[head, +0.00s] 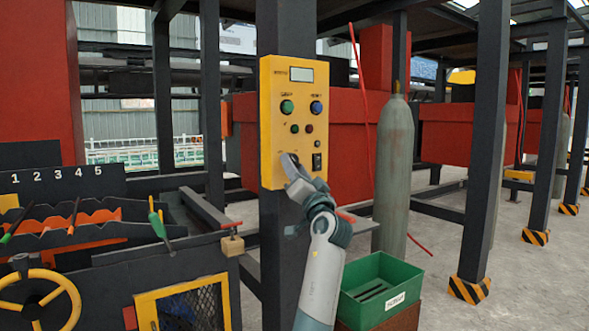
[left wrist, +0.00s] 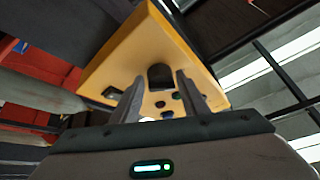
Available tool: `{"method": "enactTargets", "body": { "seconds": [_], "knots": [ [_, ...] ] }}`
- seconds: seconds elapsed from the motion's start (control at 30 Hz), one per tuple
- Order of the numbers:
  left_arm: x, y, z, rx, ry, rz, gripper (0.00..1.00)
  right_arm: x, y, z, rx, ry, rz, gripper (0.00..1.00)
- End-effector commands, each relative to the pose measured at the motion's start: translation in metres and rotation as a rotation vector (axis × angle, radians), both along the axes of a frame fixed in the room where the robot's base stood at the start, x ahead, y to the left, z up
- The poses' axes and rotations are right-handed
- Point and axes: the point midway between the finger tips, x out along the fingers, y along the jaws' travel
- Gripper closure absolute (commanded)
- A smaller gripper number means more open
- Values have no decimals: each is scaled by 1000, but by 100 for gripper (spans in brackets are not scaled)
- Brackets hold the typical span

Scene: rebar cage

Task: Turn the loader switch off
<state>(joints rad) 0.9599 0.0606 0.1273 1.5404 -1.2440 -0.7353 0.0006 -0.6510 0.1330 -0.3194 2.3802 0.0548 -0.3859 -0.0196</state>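A yellow control panel (head: 266,120) is fixed to a dark post in the head view. It carries a small display, green, blue and red buttons, and a black rocker switch (head: 317,162) at lower right. My left gripper (head: 290,161) is at the panel's lower left and covers part of a dark control there. In the left wrist view, a dark switch knob (left wrist: 160,73) on the panel (left wrist: 122,62) shows between the two spread fingers of my left gripper (left wrist: 160,88). Contact cannot be told. The labels are too small to read. My right gripper is out of view.
A green bin (head: 375,294) stands below and right of the panel. A grey gas cylinder (head: 394,165) stands behind it. At left are a numbered rack (head: 62,185) with tools and a yellow handwheel (head: 72,295). Open floor lies at right.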

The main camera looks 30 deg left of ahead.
Motion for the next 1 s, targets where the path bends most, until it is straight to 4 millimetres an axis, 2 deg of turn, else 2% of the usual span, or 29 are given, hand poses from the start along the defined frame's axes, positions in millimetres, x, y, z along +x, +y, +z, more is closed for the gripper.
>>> {"method": "enactTargets", "body": {
  "seconds": [0.37,0.57,0.77,1.0],
  "knots": [
    [-1,0,0,1,-1,0,49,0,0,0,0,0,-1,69],
    [-6,-8,-4,1,-2,0,49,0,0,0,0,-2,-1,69],
    [-19,-28,-16,-1,-1,-2,49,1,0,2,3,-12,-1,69],
    [-44,-62,-37,-2,0,-2,49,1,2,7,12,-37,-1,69]
  ]
}}
